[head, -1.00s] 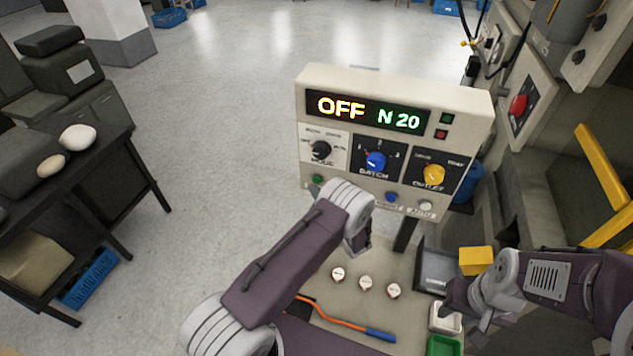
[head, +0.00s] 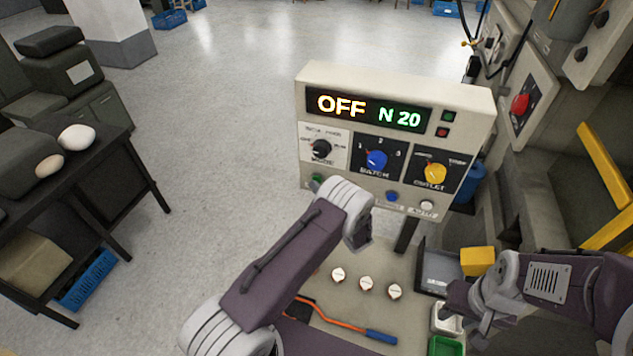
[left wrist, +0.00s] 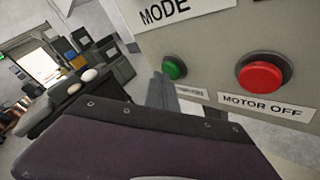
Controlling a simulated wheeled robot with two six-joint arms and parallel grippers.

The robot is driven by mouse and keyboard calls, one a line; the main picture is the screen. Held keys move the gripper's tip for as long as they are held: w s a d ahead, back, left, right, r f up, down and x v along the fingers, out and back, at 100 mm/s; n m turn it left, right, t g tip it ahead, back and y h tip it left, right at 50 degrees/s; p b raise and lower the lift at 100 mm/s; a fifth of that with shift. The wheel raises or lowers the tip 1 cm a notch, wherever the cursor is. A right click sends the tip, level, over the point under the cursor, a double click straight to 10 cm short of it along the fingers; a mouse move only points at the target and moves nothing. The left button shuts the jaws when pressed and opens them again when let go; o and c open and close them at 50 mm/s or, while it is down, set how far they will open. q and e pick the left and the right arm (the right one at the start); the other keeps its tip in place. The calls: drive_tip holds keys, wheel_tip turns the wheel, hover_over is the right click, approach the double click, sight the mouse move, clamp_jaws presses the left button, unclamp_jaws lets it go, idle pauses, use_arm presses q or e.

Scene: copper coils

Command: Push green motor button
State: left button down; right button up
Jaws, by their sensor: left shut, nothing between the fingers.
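The green motor button (left wrist: 174,67) is a round domed button in a dark ring on the beige control panel (left wrist: 210,40). In the left wrist view my left gripper's shut, empty grey fingers (left wrist: 168,92) are just below it and partly cover its "ON" label. I cannot tell whether they touch it. In the head view the green button (head: 316,180) shows at the panel's lower left, beside my left wrist, which hides those fingers. The red motor off button (left wrist: 264,76) is to its right. My right gripper (head: 466,312) is low at the right; its finger opening is unclear.
The panel display (head: 368,109) reads OFF and N 20, above a black mode knob (head: 320,149), a blue knob (head: 376,160) and a yellow knob (head: 435,173). A tool with an orange and blue handle (head: 350,325) and several white round pieces lie on the bench (head: 345,300).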

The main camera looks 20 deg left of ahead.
use_arm(q)
drive_tip(key=shift+w+b, duration=0.3)
idle(0.5)
drive_tip(key=shift+s+p, duration=0.5)
drive_tip(key=shift+s, duration=0.45)
drive_tip(key=s+p, duration=0.2)
drive_tip(key=s, duration=0.3)
drive_tip(key=shift+d, duration=0.2)
